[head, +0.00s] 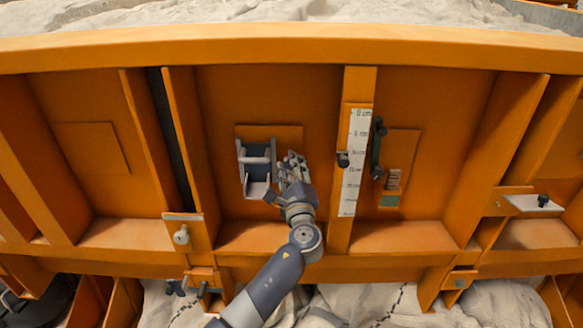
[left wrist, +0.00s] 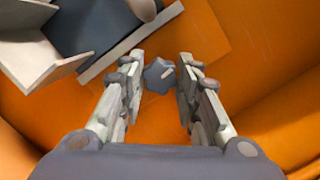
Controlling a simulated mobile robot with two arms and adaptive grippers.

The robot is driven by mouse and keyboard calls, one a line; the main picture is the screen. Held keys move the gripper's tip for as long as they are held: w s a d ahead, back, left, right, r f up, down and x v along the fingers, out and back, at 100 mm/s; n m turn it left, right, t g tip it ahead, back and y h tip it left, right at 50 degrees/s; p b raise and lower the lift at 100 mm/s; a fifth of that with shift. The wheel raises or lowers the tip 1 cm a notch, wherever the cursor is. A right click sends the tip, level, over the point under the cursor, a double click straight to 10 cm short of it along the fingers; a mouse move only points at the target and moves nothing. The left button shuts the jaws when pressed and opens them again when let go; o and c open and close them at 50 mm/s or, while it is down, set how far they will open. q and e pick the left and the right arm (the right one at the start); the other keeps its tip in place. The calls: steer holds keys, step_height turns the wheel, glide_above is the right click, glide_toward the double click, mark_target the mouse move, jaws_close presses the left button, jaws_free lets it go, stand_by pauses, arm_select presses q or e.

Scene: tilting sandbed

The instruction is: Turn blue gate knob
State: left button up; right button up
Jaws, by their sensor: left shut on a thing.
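The blue gate knob (left wrist: 159,75) is a blue-grey, star-shaped knob with a pale mark on its face. It sits between the fingertips of my left gripper (left wrist: 160,88) in the left wrist view, and the gripper is shut on it. In the head view my left gripper (head: 289,166) is against the orange panel, just right of the dark blue-grey gate (head: 257,170) with its pale frame and lip. There the hand hides the knob. The gate also shows at the upper left of the left wrist view (left wrist: 90,25). My right gripper is in neither view.
A white clamp knob (head: 181,235) is lower left. Orange ribs flank the panel; sand lies above and below.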

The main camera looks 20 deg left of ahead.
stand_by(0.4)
arm_select(q)
steer(key=o, duration=1.1)
steer(key=shift+c, duration=0.2)
steer(key=v, duration=1.2)
steer(key=shift+f, duration=0.15)
